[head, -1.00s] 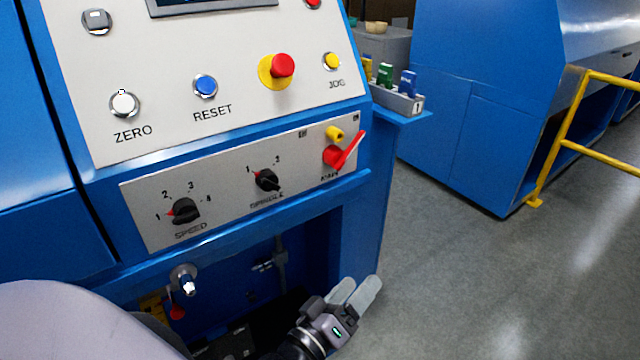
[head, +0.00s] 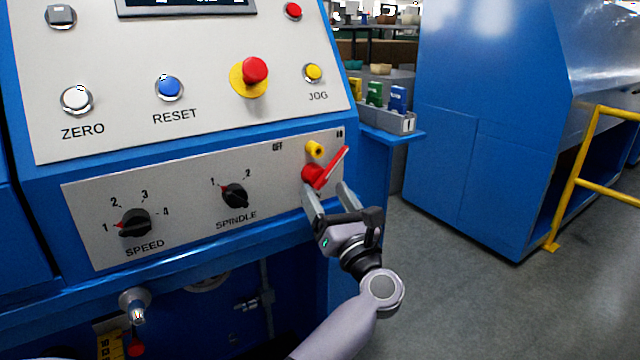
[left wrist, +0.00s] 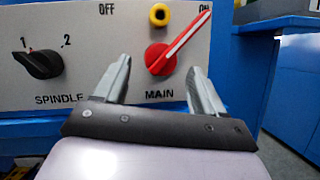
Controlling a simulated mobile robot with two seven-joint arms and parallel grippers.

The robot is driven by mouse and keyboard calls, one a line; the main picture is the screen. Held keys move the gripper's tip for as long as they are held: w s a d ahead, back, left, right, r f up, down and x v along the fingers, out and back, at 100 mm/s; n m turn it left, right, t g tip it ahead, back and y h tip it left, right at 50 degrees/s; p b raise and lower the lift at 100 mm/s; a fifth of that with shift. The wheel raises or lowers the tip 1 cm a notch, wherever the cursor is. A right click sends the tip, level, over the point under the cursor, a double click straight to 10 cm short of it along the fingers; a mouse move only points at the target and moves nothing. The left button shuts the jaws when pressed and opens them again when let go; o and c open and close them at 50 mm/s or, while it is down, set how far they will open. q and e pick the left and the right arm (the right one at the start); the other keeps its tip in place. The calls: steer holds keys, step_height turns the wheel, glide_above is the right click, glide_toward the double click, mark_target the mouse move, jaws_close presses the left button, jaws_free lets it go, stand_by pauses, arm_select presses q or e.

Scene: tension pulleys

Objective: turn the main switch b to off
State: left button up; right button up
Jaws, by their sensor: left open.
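The main switch (head: 314,175) is a red rotary knob with a long lever on the lower panel. It also shows in the left wrist view (left wrist: 160,59), above its MAIN label, with the lever tilted up right at the ON mark. The OFF mark is up to its left. My left gripper (head: 328,192) is open and empty, just below and in front of the switch. In the left wrist view its two fingers (left wrist: 160,82) stand left and right of the knob's lower part, apart from the lever. My right gripper is not in view.
A yellow peg (head: 315,149) sticks out just above the switch, between OFF and ON. The black spindle knob (head: 235,195) and speed knob (head: 136,222) are to the left. A red emergency button (head: 254,70) is above. A bin of coloured items (head: 390,120) stands right of the panel.

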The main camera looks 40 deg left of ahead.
mark_target(320, 185)
arm_select(q)
steer(key=shift+x, duration=1.8)
steer(key=shift+c, duration=0.3)
